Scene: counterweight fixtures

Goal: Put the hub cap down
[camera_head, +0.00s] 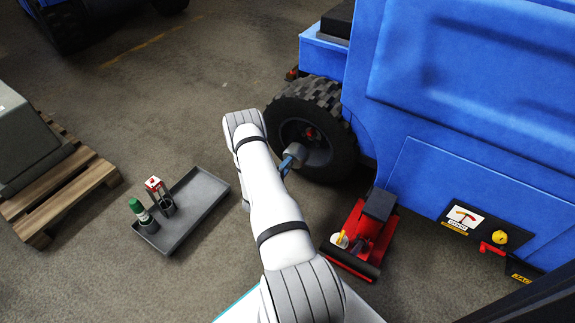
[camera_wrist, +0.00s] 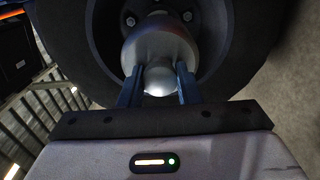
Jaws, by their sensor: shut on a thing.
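The hub cap is a rounded silver-grey piece with a knob on its near face, at top centre in the wrist view (camera_wrist: 160,50). In the head view the hub cap (camera_head: 297,151) shows in front of the black wheel (camera_head: 318,105) of the blue vehicle. My gripper (camera_wrist: 158,85) has its two blue fingers shut on the hub cap's knob, and it also shows in the head view (camera_head: 289,160). Wheel bolts show behind the cap in the wrist view. The cap hides the wheel's centre there, and I cannot tell whether it touches the wheel.
A grey tray (camera_head: 200,193) with a green-capped bottle (camera_head: 139,208) and a red-topped container (camera_head: 157,188) lies on the floor at left. A red jack (camera_head: 365,240) stands by the blue vehicle (camera_head: 450,90). A wooden pallet (camera_head: 75,185) is far left. Bare floor surrounds the tray.

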